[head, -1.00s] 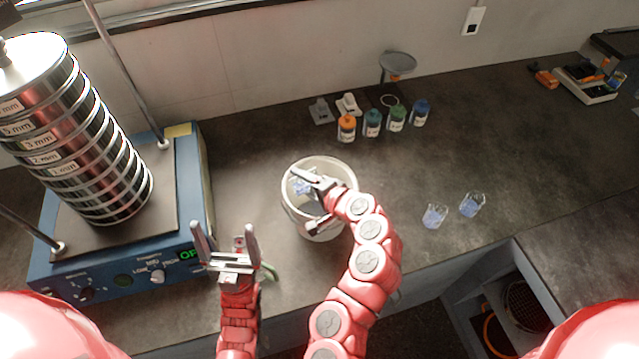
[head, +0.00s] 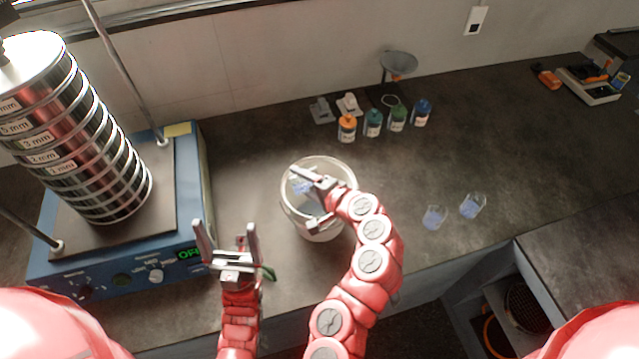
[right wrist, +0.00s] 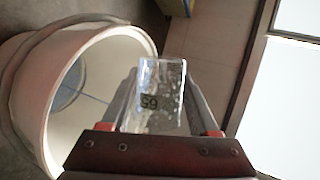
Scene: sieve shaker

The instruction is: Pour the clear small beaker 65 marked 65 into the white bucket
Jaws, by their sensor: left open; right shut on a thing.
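The white bucket (head: 338,226) stands on the bench at the middle of the head view, and its rim and inside also show in the right wrist view (right wrist: 28,95). My right gripper (head: 303,197) is over the bucket's mouth, shut on the clear small beaker 65 (right wrist: 160,92). A bluish round patch and thin line show inside the bucket. My left gripper (head: 225,234) is open and empty, left of the bucket.
The sieve shaker (head: 120,200) stands at left, close to my left gripper. Two small beakers with bluish contents (head: 435,217) (head: 473,205) stand to the right. Several capped bottles (head: 372,123) and a funnel on a stand (head: 398,64) are behind. The bench at right is mostly clear.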

